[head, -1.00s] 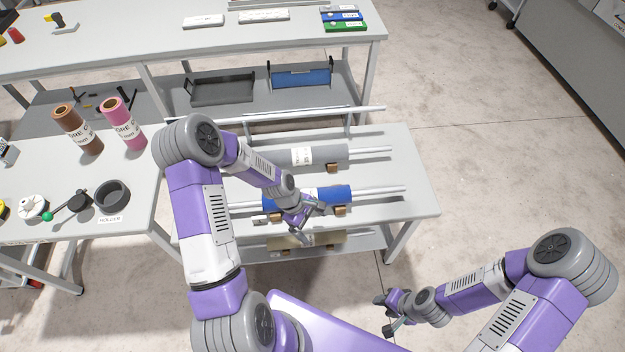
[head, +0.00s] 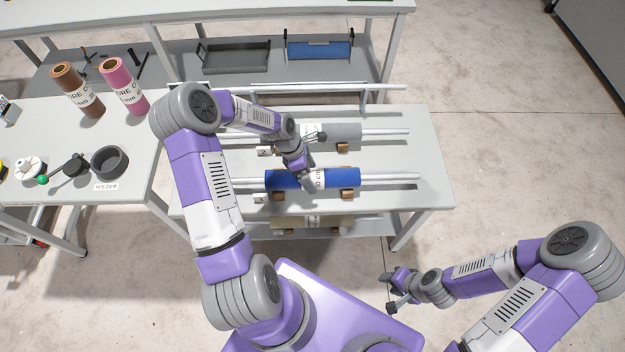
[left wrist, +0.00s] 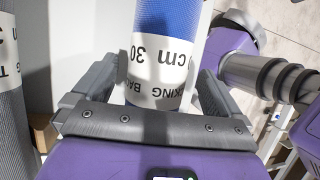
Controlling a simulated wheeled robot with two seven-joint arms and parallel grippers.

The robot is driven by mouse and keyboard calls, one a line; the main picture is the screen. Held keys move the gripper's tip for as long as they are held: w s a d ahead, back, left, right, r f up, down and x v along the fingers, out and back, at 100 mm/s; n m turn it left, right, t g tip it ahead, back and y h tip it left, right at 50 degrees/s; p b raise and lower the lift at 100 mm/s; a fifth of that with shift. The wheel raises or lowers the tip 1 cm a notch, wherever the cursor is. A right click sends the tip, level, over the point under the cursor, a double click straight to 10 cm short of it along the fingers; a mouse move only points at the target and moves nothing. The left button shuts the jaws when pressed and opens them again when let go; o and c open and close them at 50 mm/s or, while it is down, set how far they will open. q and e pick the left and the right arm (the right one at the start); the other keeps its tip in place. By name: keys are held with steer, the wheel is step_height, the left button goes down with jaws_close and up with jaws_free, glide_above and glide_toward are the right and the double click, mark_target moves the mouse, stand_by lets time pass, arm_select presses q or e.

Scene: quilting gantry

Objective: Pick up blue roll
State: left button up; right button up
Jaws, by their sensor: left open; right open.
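The blue roll (head: 340,178) lies on a rod across wooden supports on the low white table. Its white printed label shows at its middle. My left gripper (head: 312,160) is over the middle of the roll and open. In the left wrist view the blue roll (left wrist: 167,22), with its lettered white band, lies between the spread fingers of that gripper (left wrist: 158,92). Gaps show on both sides, and contact cannot be told. Part of the roll is hidden by my gripper in the head view. My right gripper (head: 391,290) is open and empty, out over the floor at lower right.
A grey roll (head: 343,132) lies on a parallel rod behind the blue one. A beige roll (head: 335,221) sits below in front. A brown roll (head: 78,90) and a pink roll (head: 124,87) stand on the left table beside a dark holder ring (head: 110,162).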

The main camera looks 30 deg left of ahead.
arm_select(q)
steer(key=x, duration=0.2)
steer(key=shift+w+d+f, duration=0.1)
steer(key=shift+f, duration=0.15)
steer(key=shift+r, duration=0.1)
steer(key=c, duration=1.5)
